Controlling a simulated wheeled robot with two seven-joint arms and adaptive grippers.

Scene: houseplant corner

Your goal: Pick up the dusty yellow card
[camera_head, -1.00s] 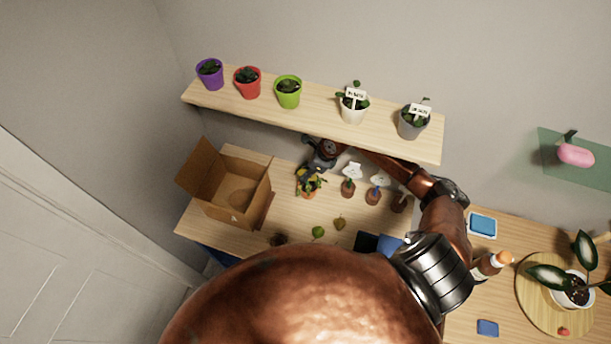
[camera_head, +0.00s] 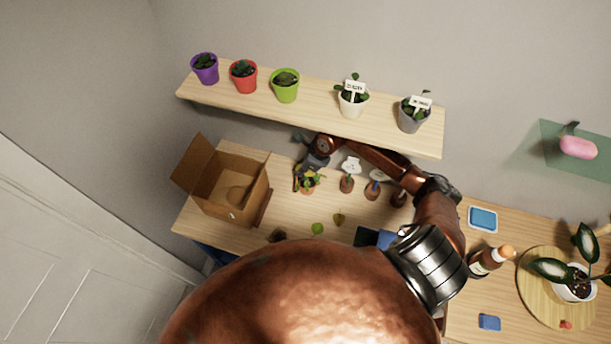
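A small yellow patch (camera_head: 297,180), which looks like the yellow card, shows at the left side of a small potted plant (camera_head: 309,182) on the lower table. It is tiny, and its dust cannot be made out. My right arm reaches under the shelf from the right, and its dark gripper (camera_head: 308,170) is right at the plant and the yellow patch. The fingers are too small and overlapped to tell whether they are open or shut, or whether they touch the card. My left gripper is not in view.
A shelf (camera_head: 240,102) with several potted plants overhangs my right arm. An open cardboard box (camera_head: 225,190) stands left of the plant. Small pots with white tags (camera_head: 350,166) stand close on the right. A bottle (camera_head: 487,262) stands farther right.

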